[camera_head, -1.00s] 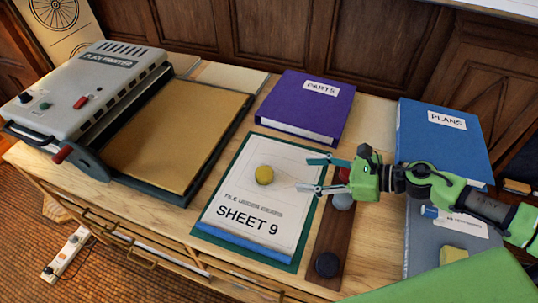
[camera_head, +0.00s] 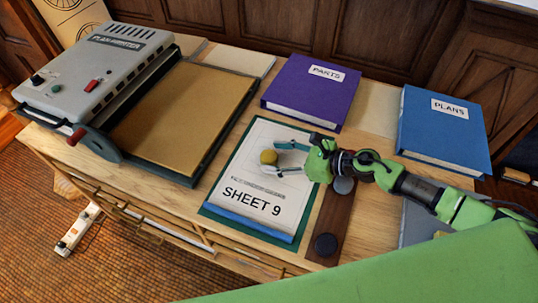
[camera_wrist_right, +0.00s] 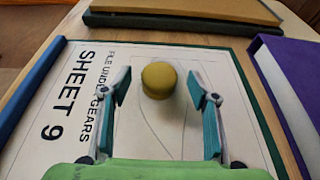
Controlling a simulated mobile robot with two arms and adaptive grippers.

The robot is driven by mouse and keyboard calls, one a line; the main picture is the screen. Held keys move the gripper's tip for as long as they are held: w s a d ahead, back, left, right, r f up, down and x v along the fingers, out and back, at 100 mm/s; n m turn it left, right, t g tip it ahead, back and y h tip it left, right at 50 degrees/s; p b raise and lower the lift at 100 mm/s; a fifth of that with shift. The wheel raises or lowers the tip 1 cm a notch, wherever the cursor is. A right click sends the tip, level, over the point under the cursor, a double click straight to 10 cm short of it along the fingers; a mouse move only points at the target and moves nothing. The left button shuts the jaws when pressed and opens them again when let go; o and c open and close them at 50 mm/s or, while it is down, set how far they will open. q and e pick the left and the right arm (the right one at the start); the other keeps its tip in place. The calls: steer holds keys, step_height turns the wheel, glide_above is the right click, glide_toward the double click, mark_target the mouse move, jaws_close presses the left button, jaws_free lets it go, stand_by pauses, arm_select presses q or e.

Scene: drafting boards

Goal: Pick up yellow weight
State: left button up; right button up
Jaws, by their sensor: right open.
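The yellow weight (camera_head: 269,157) is a small round cylinder on the white paper labelled SHEET 9 (camera_head: 246,207), which lies on a green board. My right gripper (camera_head: 278,157) is open, its two teal fingers pointing left at the weight. In the right wrist view the weight (camera_wrist_right: 159,80) sits ahead, between the lines of the spread fingers (camera_wrist_right: 160,95), near their tips. I cannot tell if either finger touches it. My left gripper is not in view.
A dark wooden strip (camera_head: 329,218) holds a black weight (camera_head: 326,244) and a grey one (camera_head: 344,185). The grey plan printer (camera_head: 95,70) is at the left.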

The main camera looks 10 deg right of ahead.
steer(key=shift+x, duration=1.35)
steer(key=shift+s+r, duration=0.1)
steer(key=c, duration=1.4)
jaws_close()
steer(key=shift+r, duration=0.15)
